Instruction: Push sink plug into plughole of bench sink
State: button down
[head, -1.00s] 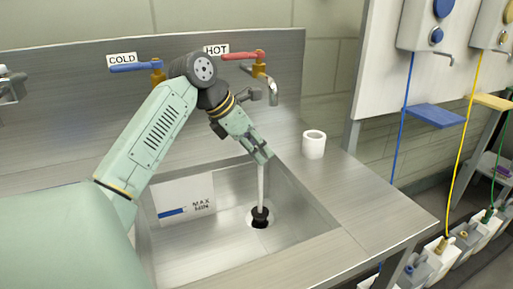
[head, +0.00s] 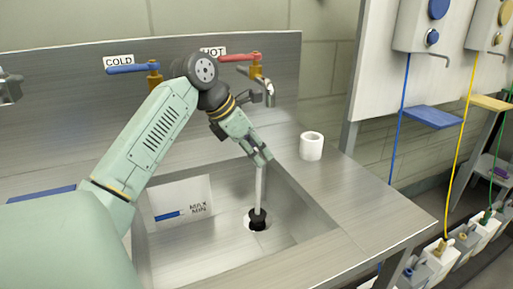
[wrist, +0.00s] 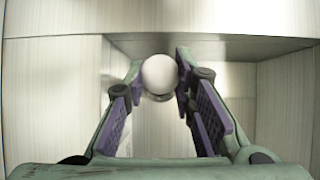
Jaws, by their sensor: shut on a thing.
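The sink plug has a black stopper (head: 257,219) at the lower end of a pale upright rod (head: 261,185). My gripper (head: 262,157) is shut on the upper end of the rod. In the wrist view the rod's round white top (wrist: 159,74) sits between the two purple-padded fingers of my gripper (wrist: 160,85). The stopper is at the pale-rimmed plughole (head: 248,228) in the floor of the bench sink (head: 190,255). The stopper covers part of the plughole, and I cannot tell how deep it sits. The wrist view hides the stopper and plughole.
The cold tap (head: 134,69) and the hot tap (head: 241,58) stand behind the sink, with a spout (head: 264,88) near my wrist. A white cup (head: 312,146) stands on the bench right of the sink. A MAX/MIN label (head: 182,201) is on the sink's wall.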

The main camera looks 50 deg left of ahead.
aim_at(255, 164)
jog(key=c, duration=1.3)
grip_release()
jog(key=f, duration=0.3)
jog(key=shift+s+a, duration=0.1)
jog(key=shift+a, duration=0.1)
jog(key=v, duration=0.3)
jog(key=w+v, duration=0.1)
jog(key=v, duration=0.3)
jog(key=r+v, duration=0.1)
jog(key=v, duration=0.2)
jog(key=shift+w+d+r, duration=0.1)
jog(key=shift+d+r, duration=0.05)
jog(key=shift+d, duration=0.15)
jog(key=shift+p, duration=0.3)
